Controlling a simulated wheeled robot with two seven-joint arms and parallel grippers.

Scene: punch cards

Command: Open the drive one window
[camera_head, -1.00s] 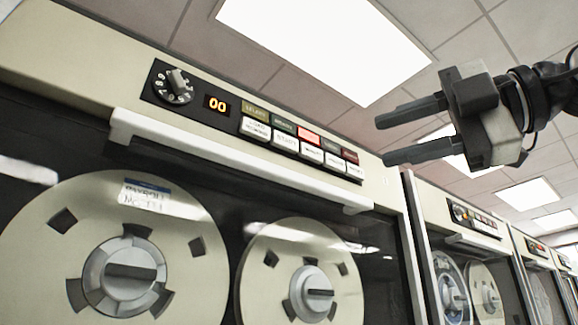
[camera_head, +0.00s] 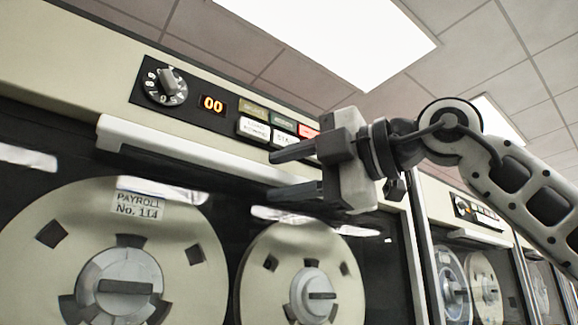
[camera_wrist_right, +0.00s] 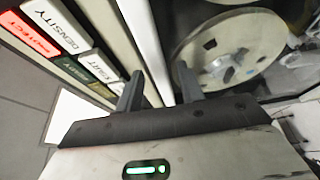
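The nearest tape drive has a dark glass window (camera_head: 70,155) with a long white handle bar (camera_head: 165,148) along its top edge. The window looks shut, with two reels behind it. My right gripper (camera_head: 270,175) is open at the right half of the bar, one finger above it and one below in the head view. In the right wrist view the white bar (camera_wrist_right: 147,50) runs between the two spread fingers (camera_wrist_right: 157,80). I cannot tell if they touch it. The gripper hides the bar's right part. My left gripper is not in view.
Above the bar are a rotary dial (camera_head: 166,86), a lit "00" display (camera_head: 212,104) and coloured buttons (camera_head: 254,129), partly hidden by my gripper. A reel labelled Payroll (camera_head: 190,255) sits behind the glass. More drives (camera_head: 465,235) stand to the right.

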